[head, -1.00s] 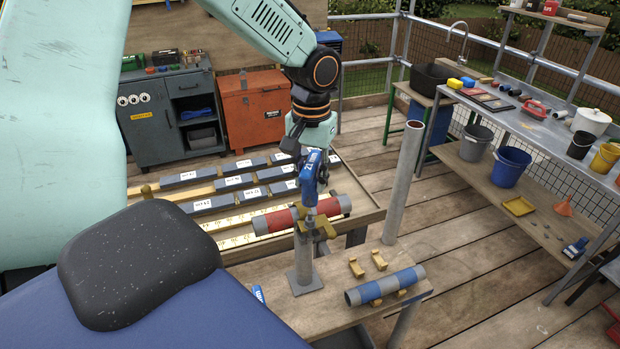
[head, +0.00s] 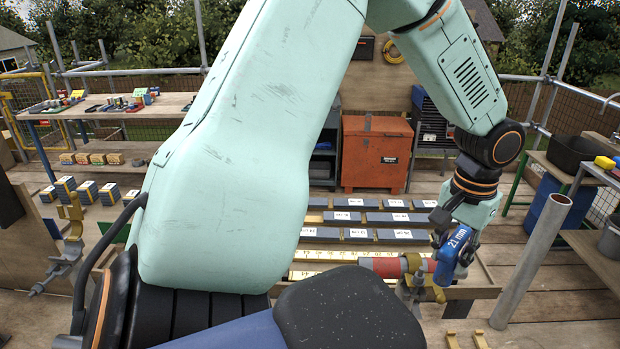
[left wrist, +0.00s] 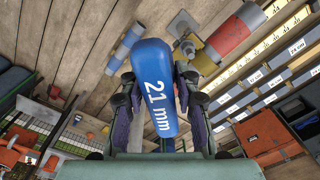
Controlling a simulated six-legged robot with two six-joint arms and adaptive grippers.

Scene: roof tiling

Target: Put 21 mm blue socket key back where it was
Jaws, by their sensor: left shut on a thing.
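My left gripper (head: 455,245) is shut on the 21 mm blue socket key (head: 457,252). The key's blue body, marked "21 mm", shows in the head view and fills the middle of the left wrist view (left wrist: 155,88), between the gripper's fingers (left wrist: 157,105). The key is beside the brass-coloured clamp (head: 413,268) around the red pipe (head: 381,267), to the clamp's right in the head view. Its socket end is mostly hidden, and I cannot tell whether it touches anything. My right gripper is not in view.
A grey upright pipe (head: 530,262) stands right of the key. Grey labelled blocks (head: 350,217) lie in rows behind the red pipe. An orange chest (head: 376,152) stands at the back. A workbench (head: 110,104) with small items is at the far left. A blue-banded pipe (left wrist: 127,47) shows in the left wrist view.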

